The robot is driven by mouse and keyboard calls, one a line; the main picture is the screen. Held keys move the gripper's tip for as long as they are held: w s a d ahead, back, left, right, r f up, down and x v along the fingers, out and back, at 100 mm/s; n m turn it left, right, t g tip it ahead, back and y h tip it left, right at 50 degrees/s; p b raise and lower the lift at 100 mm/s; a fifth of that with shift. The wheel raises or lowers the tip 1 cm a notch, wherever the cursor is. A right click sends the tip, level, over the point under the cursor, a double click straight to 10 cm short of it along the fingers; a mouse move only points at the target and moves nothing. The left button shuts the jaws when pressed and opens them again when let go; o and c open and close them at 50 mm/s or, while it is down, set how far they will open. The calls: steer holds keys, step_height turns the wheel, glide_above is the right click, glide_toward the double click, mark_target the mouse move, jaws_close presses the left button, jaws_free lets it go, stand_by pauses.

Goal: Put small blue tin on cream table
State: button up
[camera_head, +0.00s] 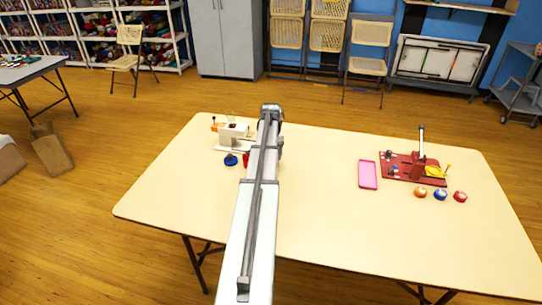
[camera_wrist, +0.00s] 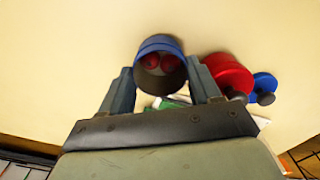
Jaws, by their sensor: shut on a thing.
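The small blue tin (camera_wrist: 160,44) is in the wrist view, a short round thing with a blue outside, a dark opening and two red round shapes inside. My gripper (camera_wrist: 162,72) is shut on it, with one finger on each side. Whether the tin touches the table or hangs above it I cannot tell. The cream table (camera_head: 330,215) spreads under my arm in the head view; its pale top (camera_wrist: 60,60) also fills most of the wrist view. In the head view my arm hides the tin and the fingers.
Close to the right finger are a red round thing (camera_wrist: 229,74) and a blue one (camera_wrist: 265,84). A white machine (camera_head: 232,135) stands at the table's back left. A pink tray (camera_head: 368,175) and a red board (camera_head: 398,168) lie to the right. The table's front middle is clear.

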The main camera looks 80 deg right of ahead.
steer(key=shift+f, duration=0.45)
steer(key=o, duration=0.9)
steer(key=shift+r, duration=0.15)
steer(key=shift+r, duration=3.6)
